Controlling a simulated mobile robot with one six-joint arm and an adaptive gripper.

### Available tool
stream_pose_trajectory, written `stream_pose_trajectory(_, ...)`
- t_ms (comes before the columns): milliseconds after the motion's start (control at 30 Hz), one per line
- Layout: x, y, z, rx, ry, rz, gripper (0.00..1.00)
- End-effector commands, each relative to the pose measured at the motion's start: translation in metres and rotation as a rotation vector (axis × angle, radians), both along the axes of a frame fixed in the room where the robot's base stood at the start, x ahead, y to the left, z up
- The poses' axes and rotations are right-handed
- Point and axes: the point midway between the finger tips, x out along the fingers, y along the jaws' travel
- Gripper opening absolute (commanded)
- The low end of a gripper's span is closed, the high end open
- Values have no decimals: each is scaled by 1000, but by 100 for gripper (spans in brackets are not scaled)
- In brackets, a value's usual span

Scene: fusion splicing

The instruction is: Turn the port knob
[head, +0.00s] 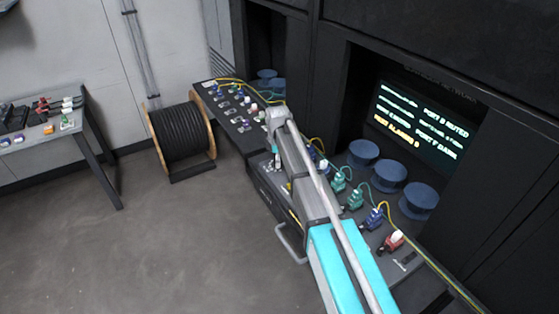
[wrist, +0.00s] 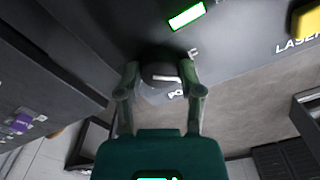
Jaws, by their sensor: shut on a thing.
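The port knob (wrist: 158,54) is a dark round knob with a white pointer mark, on the dark panel in the wrist view. White lettering beside it is partly hidden. My gripper (wrist: 163,80) has one finger on each side of the knob and is shut on it. In the head view my arm reaches over the console, and the knob is hidden there.
A green-lit indicator (wrist: 187,16) and a yellow button (wrist: 307,20) sit on the panel near the knob. In the head view, coloured connectors with cables (head: 354,200) and blue round cylinders (head: 390,175) line the console. A lit screen (head: 423,122) stands behind. A cable reel (head: 182,132) stands on the floor.

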Motion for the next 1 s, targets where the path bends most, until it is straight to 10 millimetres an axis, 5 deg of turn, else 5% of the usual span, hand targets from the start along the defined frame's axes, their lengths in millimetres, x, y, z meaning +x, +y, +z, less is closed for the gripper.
stream_pose_trajectory(633, 4, 0, 0, 0, -7, -154, 1)
stream_pose_trajectory(667, 4, 0, 0, 0, -7, -154, 54)
stream_pose_trajectory(833, 3, 0, 0, 0, -6, -153, 83)
stream_pose_trajectory(1000, 2, 0, 0, 0, -4, -153, 83)
